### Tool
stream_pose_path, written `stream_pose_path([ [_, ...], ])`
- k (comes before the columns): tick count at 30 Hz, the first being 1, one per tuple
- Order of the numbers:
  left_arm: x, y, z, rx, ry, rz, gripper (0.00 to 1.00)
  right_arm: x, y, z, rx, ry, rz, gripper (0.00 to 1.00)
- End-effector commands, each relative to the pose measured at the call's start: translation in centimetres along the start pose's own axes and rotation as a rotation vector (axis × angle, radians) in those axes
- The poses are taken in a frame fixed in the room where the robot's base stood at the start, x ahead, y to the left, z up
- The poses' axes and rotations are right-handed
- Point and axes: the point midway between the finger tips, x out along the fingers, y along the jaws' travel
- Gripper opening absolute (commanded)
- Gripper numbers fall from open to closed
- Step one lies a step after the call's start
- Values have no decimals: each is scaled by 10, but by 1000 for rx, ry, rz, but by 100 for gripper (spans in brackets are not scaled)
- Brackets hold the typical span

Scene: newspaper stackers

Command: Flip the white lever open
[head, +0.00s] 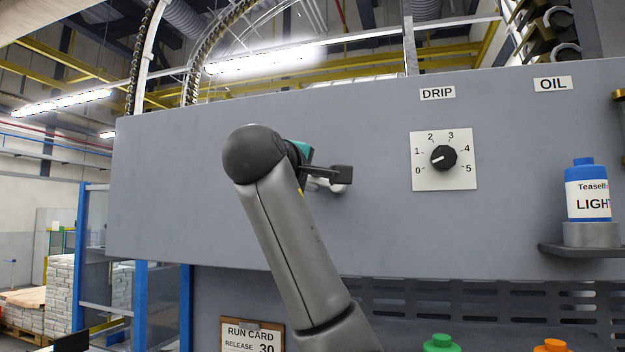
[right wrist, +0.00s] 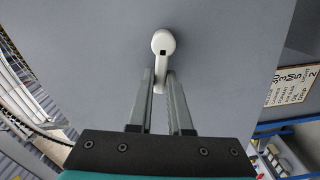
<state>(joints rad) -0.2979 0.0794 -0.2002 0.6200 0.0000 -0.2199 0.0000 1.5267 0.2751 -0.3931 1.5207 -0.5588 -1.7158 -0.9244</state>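The white lever (right wrist: 162,45) is mounted on the grey panel. In the right wrist view its round hub is at the top and its handle hangs down between my fingers. In the head view only a bit of the lever (head: 338,187) shows behind my gripper. My right gripper (head: 342,176) is at the panel. In the right wrist view its fingers (right wrist: 161,75) are apart, one on each side of the handle, with narrow gaps that look free of contact. A dark block (head: 72,343) at the lower left edge of the head view may be part of my left gripper; its fingers cannot be made out.
A dial marked DRIP (head: 443,158) is on the panel, right of my gripper. A blue-capped bottle (head: 587,190) stands on a shelf under the OIL label. A run card (head: 252,335) hangs below. Green and orange caps show at the bottom edge. The panel around the lever is clear.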

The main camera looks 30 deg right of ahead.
Motion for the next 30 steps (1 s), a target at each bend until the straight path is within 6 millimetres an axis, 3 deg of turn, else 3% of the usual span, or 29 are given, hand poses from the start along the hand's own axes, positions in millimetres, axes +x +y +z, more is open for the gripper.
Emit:
stream_pose_path([
  [3,0,0,1,1,-1,0,50,0,0,0,0,0,0,0],
  [17,1,0,2,1,-4,0,50,0,-1,0,-14,0,0,0],
  [30,7,0,3,1,-4,0,50,0,-11,1,-271,1,-1,0],
])
